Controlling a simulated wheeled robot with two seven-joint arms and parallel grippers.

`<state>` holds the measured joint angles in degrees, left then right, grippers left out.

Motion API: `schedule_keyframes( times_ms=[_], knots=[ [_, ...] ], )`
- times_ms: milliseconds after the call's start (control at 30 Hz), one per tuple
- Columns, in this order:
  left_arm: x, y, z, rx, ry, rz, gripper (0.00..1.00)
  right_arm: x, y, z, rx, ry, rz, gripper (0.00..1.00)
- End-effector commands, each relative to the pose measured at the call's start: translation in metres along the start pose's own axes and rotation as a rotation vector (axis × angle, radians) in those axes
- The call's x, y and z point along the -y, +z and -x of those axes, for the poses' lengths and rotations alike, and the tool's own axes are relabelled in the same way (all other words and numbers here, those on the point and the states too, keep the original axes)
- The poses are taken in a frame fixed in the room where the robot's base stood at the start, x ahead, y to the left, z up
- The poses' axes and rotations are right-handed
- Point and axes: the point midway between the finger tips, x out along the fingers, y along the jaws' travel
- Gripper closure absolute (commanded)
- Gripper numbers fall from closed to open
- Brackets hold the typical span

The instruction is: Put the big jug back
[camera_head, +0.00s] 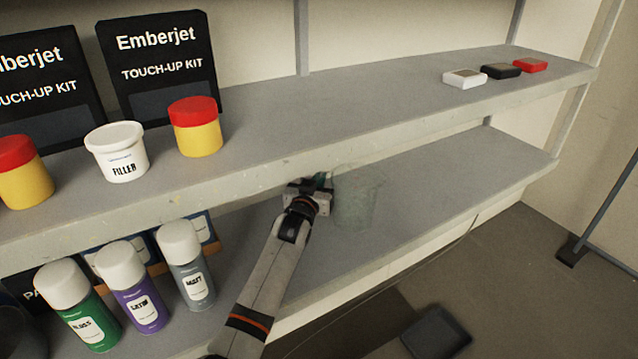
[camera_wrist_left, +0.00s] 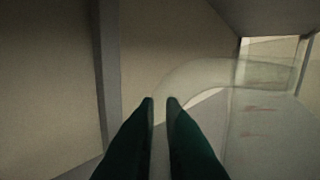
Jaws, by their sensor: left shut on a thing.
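The big jug (camera_head: 358,205) is clear and see-through, upright at the lower shelf (camera_head: 420,195), just right of my left gripper (camera_head: 322,183). My left gripper is shut on the jug's handle. In the left wrist view the jug (camera_wrist_left: 265,120) fills the right side, with faint reddish marks on its wall. Its curved handle runs to between the dark green fingertips (camera_wrist_left: 160,102). I cannot tell whether the jug's base touches the shelf. My right gripper is not in view.
The upper shelf (camera_head: 300,120) overhangs the jug, its front edge close above my gripper. Spray cans (camera_head: 132,285) stand left of my arm on the lower shelf. The lower shelf right of the jug is clear. A dark object (camera_head: 435,333) lies on the floor.

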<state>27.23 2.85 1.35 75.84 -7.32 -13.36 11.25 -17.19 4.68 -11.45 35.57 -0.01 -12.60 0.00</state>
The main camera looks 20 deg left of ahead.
Motion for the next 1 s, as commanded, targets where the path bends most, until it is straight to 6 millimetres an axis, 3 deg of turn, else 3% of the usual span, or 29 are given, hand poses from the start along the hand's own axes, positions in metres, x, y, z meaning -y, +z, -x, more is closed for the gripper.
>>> schedule_keyframes(
  times_ms=[367,400,500,833,1000],
  knots=[
    [0.0,-0.005,0.0,0.002,0.0,0.001,1.0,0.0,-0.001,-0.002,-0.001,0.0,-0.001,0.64],
    [0.0,-0.005,0.0,0.001,0.0,0.0,0.87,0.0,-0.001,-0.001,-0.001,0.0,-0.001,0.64],
    [0.0,-0.005,0.0,0.001,0.0,0.0,0.7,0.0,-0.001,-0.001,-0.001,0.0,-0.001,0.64],
    [0.0,-0.001,0.0,0.001,0.0,-0.001,0.7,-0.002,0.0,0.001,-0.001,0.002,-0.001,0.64],
    [0.0,-0.004,0.019,0.0,0.0,-0.001,0.7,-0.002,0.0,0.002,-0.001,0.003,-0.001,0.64]
  ],
)
